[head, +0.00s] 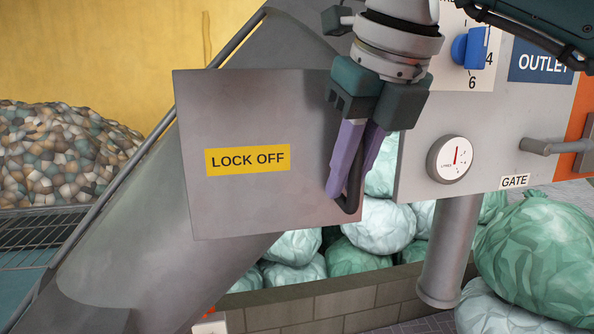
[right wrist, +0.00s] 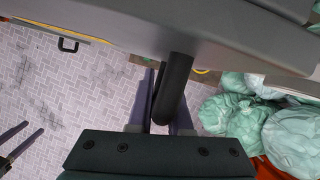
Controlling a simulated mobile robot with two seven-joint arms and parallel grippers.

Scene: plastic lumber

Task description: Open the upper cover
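The upper cover (head: 235,115) is a flat grey panel with a yellow "LOCK OFF" label, in the middle of the head view. A dark looped handle (head: 352,203) is at its right edge; it also shows as a dark bar in the right wrist view (right wrist: 174,85). My right gripper (head: 351,187) comes down from above with its purple fingers on both sides of the handle, closed around it. Part of the handle is hidden by the fingers. My left gripper (right wrist: 35,127) is low at the left of the right wrist view, its two fingers apart and empty, away from the cover.
A grey panel with a gauge (head: 449,159), a blue knob (head: 470,48) and a "GATE" lever (head: 550,147) is at the right. Green bags (head: 540,250) lie below. Another black handle (right wrist: 68,45) shows at upper left.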

